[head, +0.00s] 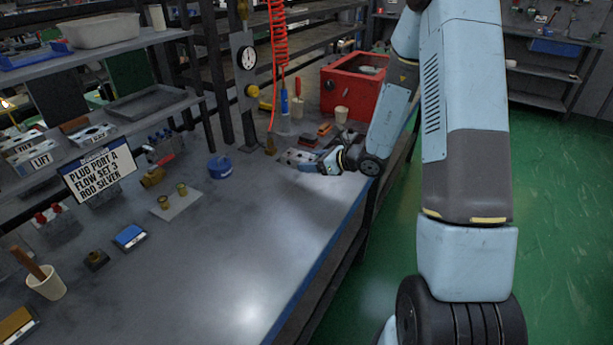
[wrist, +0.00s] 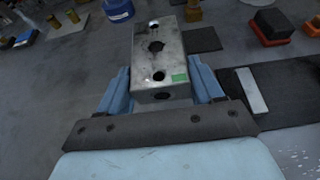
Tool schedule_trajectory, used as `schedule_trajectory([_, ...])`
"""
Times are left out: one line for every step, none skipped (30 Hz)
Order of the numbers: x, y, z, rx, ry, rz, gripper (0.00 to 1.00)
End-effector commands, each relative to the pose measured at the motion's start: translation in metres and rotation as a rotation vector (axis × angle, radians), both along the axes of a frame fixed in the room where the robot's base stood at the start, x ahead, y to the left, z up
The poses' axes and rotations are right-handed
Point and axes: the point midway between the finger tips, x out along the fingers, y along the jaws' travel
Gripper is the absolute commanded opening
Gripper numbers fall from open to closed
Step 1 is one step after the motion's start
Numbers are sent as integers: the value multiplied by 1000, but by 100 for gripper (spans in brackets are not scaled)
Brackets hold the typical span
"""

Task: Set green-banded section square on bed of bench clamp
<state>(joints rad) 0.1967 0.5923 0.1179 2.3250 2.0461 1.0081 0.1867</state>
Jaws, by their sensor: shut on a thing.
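My gripper (wrist: 162,85) is shut on the green-banded section (wrist: 158,52), a grey metal block with round holes in its top face and a small green patch at its near right corner. The blue fingers lie along both sides of the block. In the head view my gripper (head: 318,165) is low over the far right part of the bench, with the block (head: 298,156) at its tip. A dark flat plate (wrist: 290,88) with a pale metal bar (wrist: 251,91) lies right of the block; it may be the bench clamp, but I cannot tell surely.
A dark square pad (wrist: 203,40) lies just right of the block. A blue round tub (head: 220,167), a red box (head: 352,84) and a dial post (head: 246,85) stand around. The bench's front middle (head: 240,260) is clear.

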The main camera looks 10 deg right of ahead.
Motion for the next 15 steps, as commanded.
schedule_trajectory([1, 6, -7, 2, 1, 1, 16])
schedule_trajectory([2, 9, -10, 2, 1, 1, 16])
schedule_trajectory([3, 12, -14, 2, 1, 1, 16])
schedule_trajectory([4, 13, -16, 2, 0, 1, 16])
schedule_trajectory([4, 15, -18, 1, 0, 1, 16])
schedule_trajectory([5, 16, -20, 1, -1, 0, 16])
schedule_trajectory([5, 17, -21, 2, -1, 0, 16])
schedule_trajectory([6, 17, -22, 1, -2, 0, 16])
schedule_trajectory([6, 18, -23, 1, -2, -1, 16])
schedule_trajectory([6, 19, -24, 1, -2, -1, 16])
schedule_trajectory([6, 19, -25, 1, -2, -1, 16])
schedule_trajectory([7, 21, -27, 1, -1, -1, 16])
schedule_trajectory([7, 22, -29, 1, -1, -1, 16])
schedule_trajectory([8, 24, -31, 1, -1, 0, 16])
schedule_trajectory([8, 23, -35, 1, 0, -1, 16])
